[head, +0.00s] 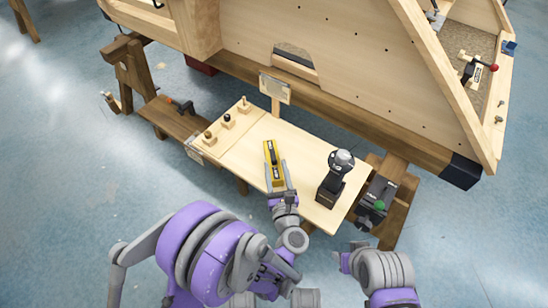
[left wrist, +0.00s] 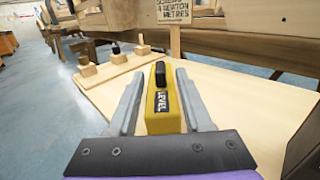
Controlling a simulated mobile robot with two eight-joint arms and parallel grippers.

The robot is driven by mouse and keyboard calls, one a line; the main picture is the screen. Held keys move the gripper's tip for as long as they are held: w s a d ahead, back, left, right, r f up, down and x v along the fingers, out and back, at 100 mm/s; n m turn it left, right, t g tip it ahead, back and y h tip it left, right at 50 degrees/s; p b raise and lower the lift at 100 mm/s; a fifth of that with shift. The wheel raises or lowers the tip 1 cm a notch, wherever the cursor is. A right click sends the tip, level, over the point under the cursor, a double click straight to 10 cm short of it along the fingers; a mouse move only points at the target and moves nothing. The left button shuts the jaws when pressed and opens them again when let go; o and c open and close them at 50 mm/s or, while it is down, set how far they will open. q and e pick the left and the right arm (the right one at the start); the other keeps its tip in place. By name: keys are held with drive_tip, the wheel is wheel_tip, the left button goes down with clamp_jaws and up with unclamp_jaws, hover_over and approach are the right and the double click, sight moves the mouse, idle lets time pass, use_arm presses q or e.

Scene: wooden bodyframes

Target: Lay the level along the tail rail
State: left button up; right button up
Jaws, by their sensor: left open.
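The level (head: 272,160) is a yellow block with a black top piece, lying on the light wooden bench board. In the left wrist view the level (left wrist: 163,105) shows its "LEVEL" label. My left gripper (head: 277,180) is open, with one finger on each side of the level's near part. In the left wrist view narrow gaps seem to show between fingers and level; contact is unclear. The wooden bodyframe (head: 340,50) stands behind the bench. A rail (head: 497,118) runs along its right end; no label marks it as the tail rail.
A black power tool (head: 333,178) stands upright right of the level. A dark box with a green knob (head: 379,205) sits at the right. Several knobbed pegs (head: 227,121) stand on the board's left. A sign (head: 275,88) stands behind.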

use_arm(q)
drive_tip(key=s+d, duration=0.1)
drive_tip(key=s, duration=0.6)
drive_tip(key=shift+b, duration=0.35)
